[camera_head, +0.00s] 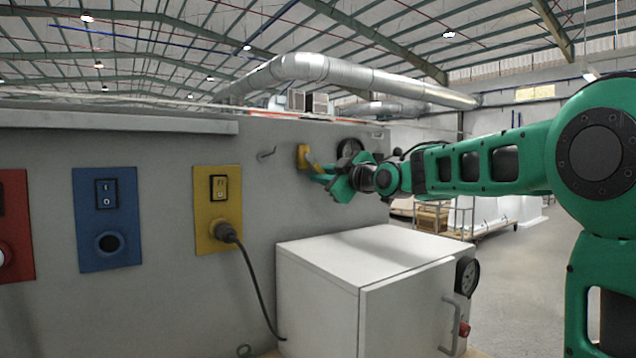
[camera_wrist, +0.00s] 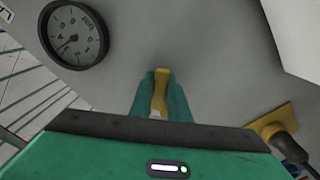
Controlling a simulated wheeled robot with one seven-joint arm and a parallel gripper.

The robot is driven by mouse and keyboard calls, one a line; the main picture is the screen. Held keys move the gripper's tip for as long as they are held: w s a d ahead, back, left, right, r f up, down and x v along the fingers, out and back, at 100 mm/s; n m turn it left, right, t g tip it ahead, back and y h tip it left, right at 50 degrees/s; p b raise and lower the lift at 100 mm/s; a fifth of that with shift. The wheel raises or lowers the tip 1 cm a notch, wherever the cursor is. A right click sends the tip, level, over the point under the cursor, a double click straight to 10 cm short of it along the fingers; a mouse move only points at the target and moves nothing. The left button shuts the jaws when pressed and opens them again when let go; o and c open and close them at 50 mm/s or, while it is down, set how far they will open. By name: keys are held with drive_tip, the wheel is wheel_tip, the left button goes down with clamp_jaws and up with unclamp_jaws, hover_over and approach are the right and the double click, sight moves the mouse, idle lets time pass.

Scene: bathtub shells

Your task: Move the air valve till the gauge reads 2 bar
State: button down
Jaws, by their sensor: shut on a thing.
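The yellow air valve (camera_head: 303,155) is mounted on the grey wall panel, left of the round black-rimmed gauge (camera_head: 350,147). My gripper (camera_head: 322,176) is at the valve's lever, in front of the panel. In the wrist view my green fingers (camera_wrist: 160,97) are shut on the yellow lever (camera_wrist: 160,90), one on each side.
A white cabinet (camera_head: 330,275) with a handle stands below the valve. A yellow switch plate (camera_head: 205,232) with a plugged-in black cable is to the left, then blue (camera_head: 90,235) and red (camera_head: 14,220) plates.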

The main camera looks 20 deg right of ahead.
drive_tip(key=shift+d+r+n, duration=0.1)
drive_tip(key=shift+n, duration=0.2)
drive_tip(key=c, duration=1.7)
unclamp_jaws()
drive_tip(key=shift+w, duration=0.1)
drive_tip(key=v, duration=1)
drive_tip(key=shift+s+d, duration=0.1)
drive_tip(key=shift+s, duration=0.25)
